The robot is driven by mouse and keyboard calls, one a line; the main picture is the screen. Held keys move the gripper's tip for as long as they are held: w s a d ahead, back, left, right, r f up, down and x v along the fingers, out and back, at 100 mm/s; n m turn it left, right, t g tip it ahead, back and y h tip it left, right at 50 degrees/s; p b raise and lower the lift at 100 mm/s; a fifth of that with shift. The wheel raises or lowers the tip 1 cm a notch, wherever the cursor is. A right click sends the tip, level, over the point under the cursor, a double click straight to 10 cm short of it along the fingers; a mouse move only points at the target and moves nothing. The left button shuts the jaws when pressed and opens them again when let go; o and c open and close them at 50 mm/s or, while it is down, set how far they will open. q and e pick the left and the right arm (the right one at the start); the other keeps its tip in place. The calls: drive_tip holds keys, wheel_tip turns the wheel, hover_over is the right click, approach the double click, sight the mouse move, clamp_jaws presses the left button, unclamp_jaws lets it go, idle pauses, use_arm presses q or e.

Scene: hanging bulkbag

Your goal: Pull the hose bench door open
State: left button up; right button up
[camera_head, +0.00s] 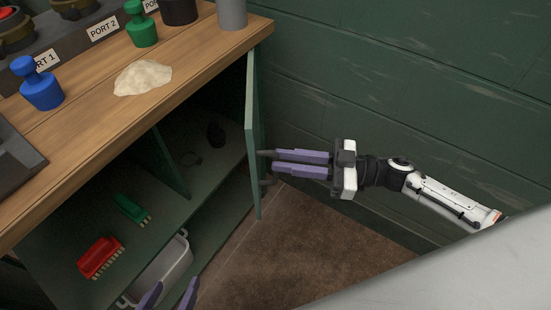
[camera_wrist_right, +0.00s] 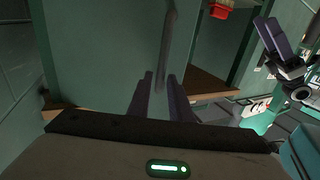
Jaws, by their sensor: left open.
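The hose bench door (camera_head: 252,135) stands swung out from the cabinet under the wooden bench and shows nearly edge-on. Its bar handle (camera_wrist_right: 168,45) is on the face toward my right gripper. My right gripper (camera_head: 276,160) is level with the handle on the door's outer side. In the right wrist view its fingers (camera_wrist_right: 163,95) are apart, with the handle's lower end between or just beyond the tips; contact cannot be told. My left gripper (camera_head: 170,296) is open and empty at the bottom edge, in front of the cabinet. It also shows in the wrist view (camera_wrist_right: 278,42).
Inside the cabinet are a red brush (camera_head: 99,257), a green brush (camera_head: 131,209) and a grey bin (camera_head: 160,272). The bench top (camera_head: 180,70) carries blue and green plugs and a pale powder heap. A green wall (camera_head: 400,90) stands behind my right arm; the brown floor is clear.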

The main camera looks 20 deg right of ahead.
drive_tip(key=shift+x, duration=1.4)
clamp_jaws()
